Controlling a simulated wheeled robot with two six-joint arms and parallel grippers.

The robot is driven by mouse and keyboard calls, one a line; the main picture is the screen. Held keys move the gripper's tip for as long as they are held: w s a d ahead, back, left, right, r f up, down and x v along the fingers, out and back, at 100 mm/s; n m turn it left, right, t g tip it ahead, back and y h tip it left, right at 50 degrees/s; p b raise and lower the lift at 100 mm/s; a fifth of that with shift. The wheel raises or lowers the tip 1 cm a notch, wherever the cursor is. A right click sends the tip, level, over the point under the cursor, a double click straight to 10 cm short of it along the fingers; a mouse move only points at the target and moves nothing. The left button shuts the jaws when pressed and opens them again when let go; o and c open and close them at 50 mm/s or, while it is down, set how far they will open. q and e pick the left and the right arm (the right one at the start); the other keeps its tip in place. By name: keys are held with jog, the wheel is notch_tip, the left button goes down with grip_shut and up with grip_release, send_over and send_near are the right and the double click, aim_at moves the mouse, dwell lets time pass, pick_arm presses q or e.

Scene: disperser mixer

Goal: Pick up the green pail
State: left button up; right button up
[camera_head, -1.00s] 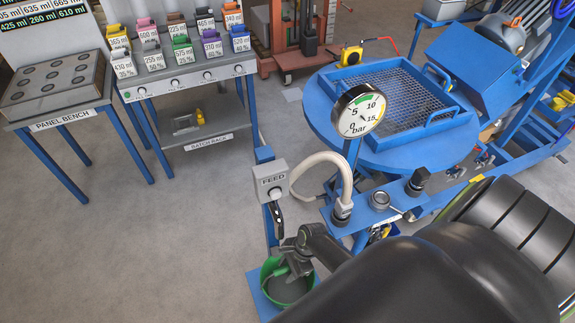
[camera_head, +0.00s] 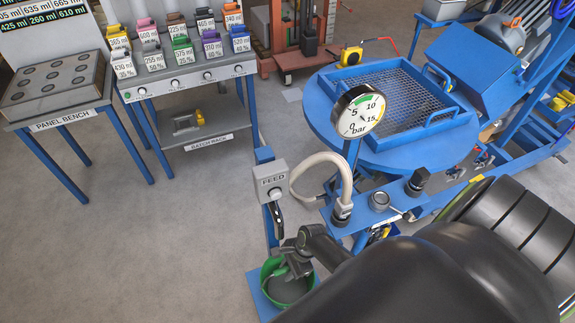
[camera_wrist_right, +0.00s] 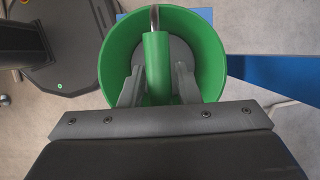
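The green pail (camera_head: 272,296) stands on a blue plate (camera_head: 257,300) at the bottom middle of the head view. In the right wrist view the pail (camera_wrist_right: 212,55) is seen from above, with its green handle grip (camera_wrist_right: 157,60) upright in the picture. My right gripper (camera_head: 290,268) is over the pail's mouth. In the wrist view its two grey fingers (camera_wrist_right: 160,82) lie on either side of the grip, with a small gap showing at each side, so it looks open around the grip. My left gripper is out of view.
A grey FEED box (camera_head: 271,181) on a blue post and a pale hose (camera_head: 330,160) stand just behind the pail. A pressure gauge (camera_head: 358,111) and blue round table (camera_head: 390,155) are farther back. Open floor (camera_head: 150,250) lies to the left.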

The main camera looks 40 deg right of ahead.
grip_shut()
dwell(0.9)
